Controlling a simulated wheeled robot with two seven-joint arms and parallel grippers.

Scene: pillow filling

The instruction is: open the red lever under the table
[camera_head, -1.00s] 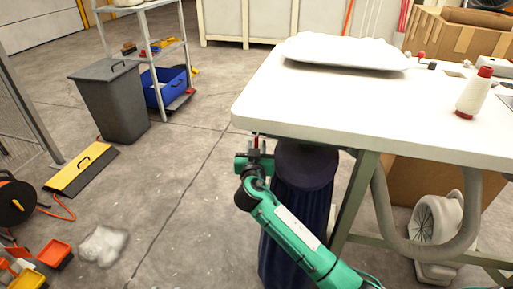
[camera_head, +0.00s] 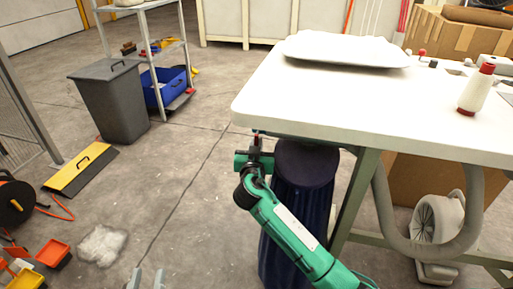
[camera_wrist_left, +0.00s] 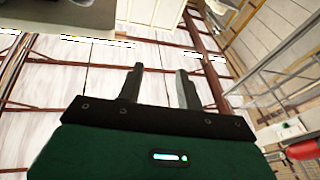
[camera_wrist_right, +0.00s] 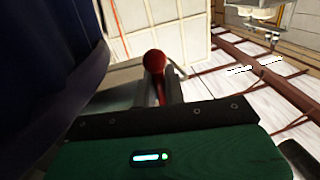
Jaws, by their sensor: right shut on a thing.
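The red lever has a round red knob (camera_wrist_right: 154,62) and a thin red stem. It shows in the right wrist view, between the fingers of my right gripper (camera_wrist_right: 161,88), which is shut on it. In the head view my right gripper (camera_head: 256,145) points up beneath the near left corner of the white table (camera_head: 300,117), beside the dark blue hanging bag (camera_head: 297,215). The lever is hard to make out there.
The dark bag and green table leg (camera_head: 356,195) stand close to my right arm. A white pillow (camera_head: 345,50) and a thread cone (camera_head: 476,90) are on the table.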

